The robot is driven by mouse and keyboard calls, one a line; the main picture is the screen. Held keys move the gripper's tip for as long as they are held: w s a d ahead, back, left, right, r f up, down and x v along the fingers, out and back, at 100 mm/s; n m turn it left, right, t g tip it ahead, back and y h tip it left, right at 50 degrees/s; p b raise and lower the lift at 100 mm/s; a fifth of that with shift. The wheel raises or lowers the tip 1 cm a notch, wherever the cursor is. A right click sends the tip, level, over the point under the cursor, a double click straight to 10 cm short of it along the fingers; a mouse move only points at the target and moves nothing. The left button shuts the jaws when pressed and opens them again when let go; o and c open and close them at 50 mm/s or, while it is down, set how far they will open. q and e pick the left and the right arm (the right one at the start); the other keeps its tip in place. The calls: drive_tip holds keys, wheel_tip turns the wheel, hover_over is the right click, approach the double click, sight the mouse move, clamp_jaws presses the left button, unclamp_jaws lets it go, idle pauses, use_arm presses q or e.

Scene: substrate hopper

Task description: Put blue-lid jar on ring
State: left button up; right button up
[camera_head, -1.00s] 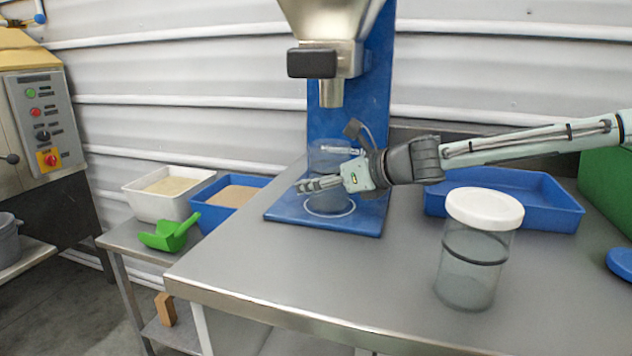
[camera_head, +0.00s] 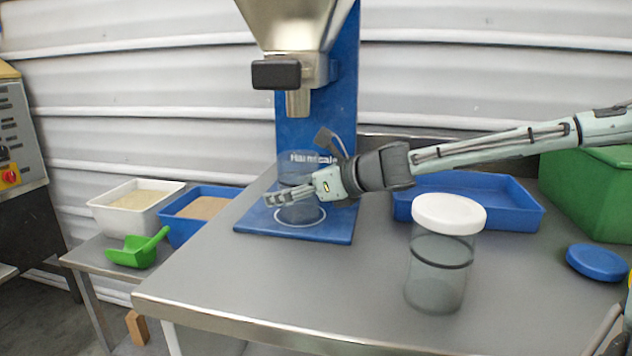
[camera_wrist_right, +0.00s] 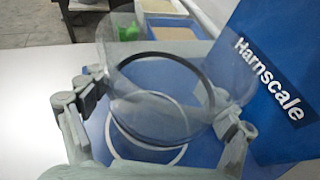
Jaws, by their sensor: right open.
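A clear, lidless jar (camera_head: 298,168) stands upright on the blue base plate under the hopper spout, at the white ring (camera_head: 318,222). I cannot tell whether it is centred on the ring. My right gripper (camera_head: 283,197) reaches in from the right at the jar. In the right wrist view, the open fingers (camera_wrist_right: 160,108) lie on either side of the clear jar (camera_wrist_right: 150,80), and the white ring (camera_wrist_right: 122,150) shows through and below it. A blue lid (camera_head: 597,262) lies on the table at the right.
A clear jar with a white lid (camera_head: 440,265) stands at the table's front. Behind it are a blue tray (camera_head: 520,208) and a green box (camera_head: 590,190). White and blue bins and a green scoop (camera_head: 138,250) are on a lower side table. The table's front left is clear.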

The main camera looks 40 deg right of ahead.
sight(301, 184)
drive_tip(key=p+v, duration=0.1)
drive_tip(key=v, duration=0.2)
drive_tip(key=shift+a+r, duration=0.1)
drive_tip(key=shift+r, duration=0.1)
drive_tip(key=shift+s+r+p, duration=0.15)
drive_tip(key=shift+s+p, duration=0.15)
drive_tip(key=shift+v, duration=0.9)
drive_tip(key=v, duration=0.5)
use_arm(q)
drive_tip(key=shift+w+d+f, duration=0.1)
drive_tip(key=shift+w+f, duration=0.05)
drive_tip(key=shift+f, duration=0.6)
drive_tip(key=shift+w+d+f, duration=0.1)
drive_tip(key=shift+f, duration=0.6)
use_arm(e)
drive_tip(key=shift+s+d, duration=0.25)
drive_tip(key=shift+s, duration=0.15)
use_arm(q)
drive_tip(key=shift+s+a+f, duration=0.1)
